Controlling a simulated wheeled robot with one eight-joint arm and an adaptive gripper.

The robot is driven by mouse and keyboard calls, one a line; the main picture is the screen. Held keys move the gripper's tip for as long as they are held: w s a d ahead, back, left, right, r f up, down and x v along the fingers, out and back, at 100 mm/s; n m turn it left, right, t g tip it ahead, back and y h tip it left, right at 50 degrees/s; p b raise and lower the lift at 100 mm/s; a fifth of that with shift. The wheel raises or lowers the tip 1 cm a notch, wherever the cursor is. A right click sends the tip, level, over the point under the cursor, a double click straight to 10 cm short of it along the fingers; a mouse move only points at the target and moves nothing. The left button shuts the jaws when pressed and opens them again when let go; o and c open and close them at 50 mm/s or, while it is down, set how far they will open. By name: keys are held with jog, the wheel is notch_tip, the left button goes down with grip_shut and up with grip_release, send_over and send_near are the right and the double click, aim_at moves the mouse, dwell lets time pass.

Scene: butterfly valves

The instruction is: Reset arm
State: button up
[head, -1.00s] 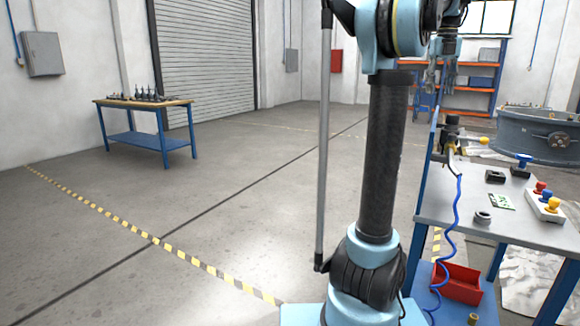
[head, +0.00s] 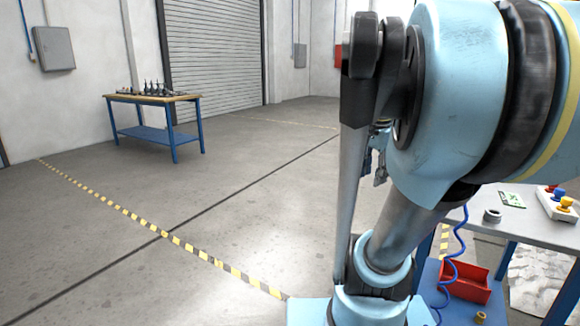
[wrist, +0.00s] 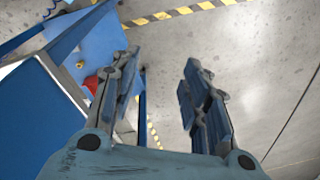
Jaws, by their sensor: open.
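My gripper (wrist: 158,95) is open and empty in the wrist view. Its two fingers stand apart over the grey floor and the edge of a blue bench. In the head view a small part of my gripper (head: 376,158) shows behind my arm.
The right bench (head: 535,226) carries a grey ring (head: 492,215) and a white box (head: 560,203) with coloured knobs. A red bin (head: 465,281) sits on its lower shelf. A wooden-topped table (head: 153,98) stands far left. The floor (head: 130,270) at left is clear.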

jog(key=s+a+f+n, duration=0.3)
jog(key=s+f+n, duration=0.2)
jog(key=f, duration=0.3)
jog(key=s+a+f+n, duration=0.3)
jog(key=f+n, duration=0.3)
jog(key=f, duration=0.2)
jog(key=shift+s+f+n+t, duration=0.3)
jog(key=shift+s+f+n, duration=0.1)
jog(key=shift+s, duration=0.5)
jog(key=shift+w+f, duration=0.15)
jog(key=shift+w, duration=0.3)
